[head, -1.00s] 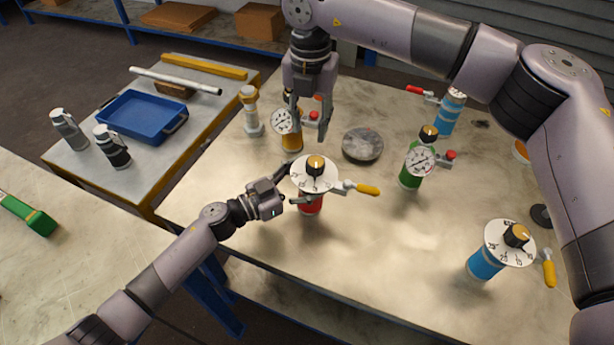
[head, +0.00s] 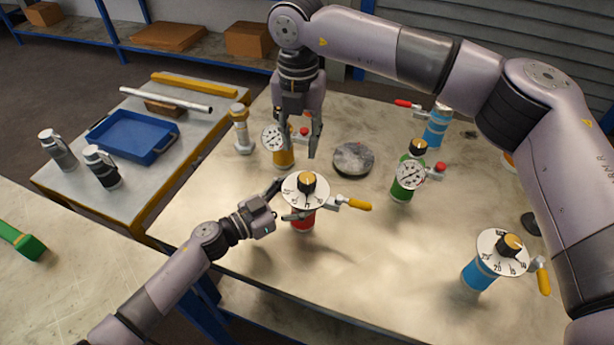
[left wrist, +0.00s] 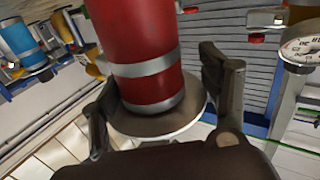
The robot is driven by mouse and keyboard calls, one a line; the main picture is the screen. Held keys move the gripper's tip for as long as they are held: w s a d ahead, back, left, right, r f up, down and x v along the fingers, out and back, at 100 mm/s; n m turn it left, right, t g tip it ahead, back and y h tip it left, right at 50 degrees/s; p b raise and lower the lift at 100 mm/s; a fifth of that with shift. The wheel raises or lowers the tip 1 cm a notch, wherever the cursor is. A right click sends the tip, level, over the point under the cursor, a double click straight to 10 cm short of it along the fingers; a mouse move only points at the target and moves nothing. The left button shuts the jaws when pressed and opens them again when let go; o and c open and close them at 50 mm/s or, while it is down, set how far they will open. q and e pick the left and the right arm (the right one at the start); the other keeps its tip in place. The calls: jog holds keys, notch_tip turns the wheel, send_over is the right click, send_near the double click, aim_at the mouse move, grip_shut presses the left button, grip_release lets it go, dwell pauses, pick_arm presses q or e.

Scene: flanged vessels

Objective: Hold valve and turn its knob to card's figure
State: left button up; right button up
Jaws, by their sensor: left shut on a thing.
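The red valve (head: 303,222) stands upright on the near table with a white numbered dial and a black-and-orange knob (head: 307,182) on top. A yellow-handled lever (head: 354,205) sticks out to its right. My left gripper (head: 283,200) is shut on the red valve from the left. In the left wrist view its fingers flank the round flange (left wrist: 160,122) below the red body (left wrist: 142,45). My right gripper (head: 299,150) points down, open and empty, behind the red valve and near the orange gauge vessel (head: 284,160). I cannot make out a card.
A blue valve with a dial (head: 480,274) stands at the right front, a green gauge vessel (head: 403,186) behind it. A round grey disc (head: 353,158) lies mid-table. A blue tray (head: 133,136) and flasks are on the left side table. The front middle of the table is clear.

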jog(key=shift+o, duration=1.2)
jog(key=shift+s+a+f+y, duration=0.25)
jog(key=shift+a+y, duration=0.05)
jog(key=shift+o, duration=1.3)
jog(key=s+a+y, duration=0.1)
jog(key=a+g+y, duration=0.1)
jog(key=s+a+n+y, duration=0.1)
jog(key=shift+s+a+f+g+y, duration=0.35)
jog(key=shift+a+g+y, duration=0.05)
jog(key=n+t+y, duration=0.1)
jog(key=t+y, duration=0.7)
jog(key=t, duration=0.7)
send_near(313, 185)
jog(key=w+r, duration=0.1)
jog(key=w, duration=0.1)
jog(key=w+a+r, duration=0.1)
jog(key=w+r, duration=0.3)
jog(key=w, duration=0.1)
jog(key=shift+a, duration=0.15)
jog(key=s+f+n+t+h, duration=0.1)
jog(key=s+f+n, duration=0.4)
jog(key=s+n, duration=0.25)
jog(key=shift+n, duration=0.25)
jog(key=x, duration=1.1)
jog(key=shift+w, duration=0.35)
